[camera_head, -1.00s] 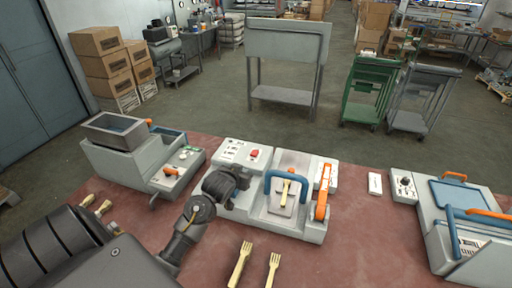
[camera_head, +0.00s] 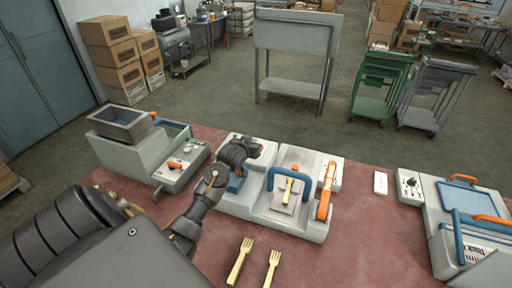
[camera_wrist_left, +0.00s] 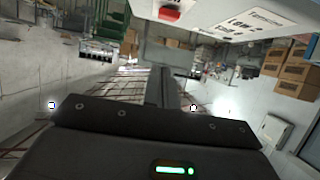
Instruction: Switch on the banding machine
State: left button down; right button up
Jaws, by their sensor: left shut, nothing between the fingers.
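A pale machine (camera_head: 268,222) stands mid-table, with a blue hoop handle, an orange lever and a control panel at its back left. On that panel is a red switch (camera_head: 256,144), partly hidden by my left gripper (camera_head: 245,153) in the head view. In the left wrist view the red switch (camera_wrist_left: 169,13) shows upside down at the top, beside a printed label that seems to read "Tension" and "Low 2". My left gripper's fingers (camera_wrist_left: 162,86) are shut and empty, close to the panel; contact cannot be told. My right gripper is out of view.
Two wooden forks (camera_head: 240,260) lie at the front. A machine with a grey hopper (camera_head: 122,124) stands left; another with a blue tray (camera_head: 470,196) stands right. A small white block (camera_head: 380,183) lies between. Bare red table (camera_head: 365,235) shows right of the middle machine.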

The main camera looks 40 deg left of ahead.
pick_arm(q)
jog(key=p+x, duration=0.1)
jog(key=x, duration=0.4)
jog(key=shift+r, duration=0.1)
notch_tip(320, 180, down, 3)
jog(key=shift+s+f+p, duration=0.1)
jog(key=shift+s+p, duration=0.05)
jog(key=shift+p, duration=0.4)
jog(key=shift+d+f, duration=0.1)
jog(key=shift+f, duration=0.45)
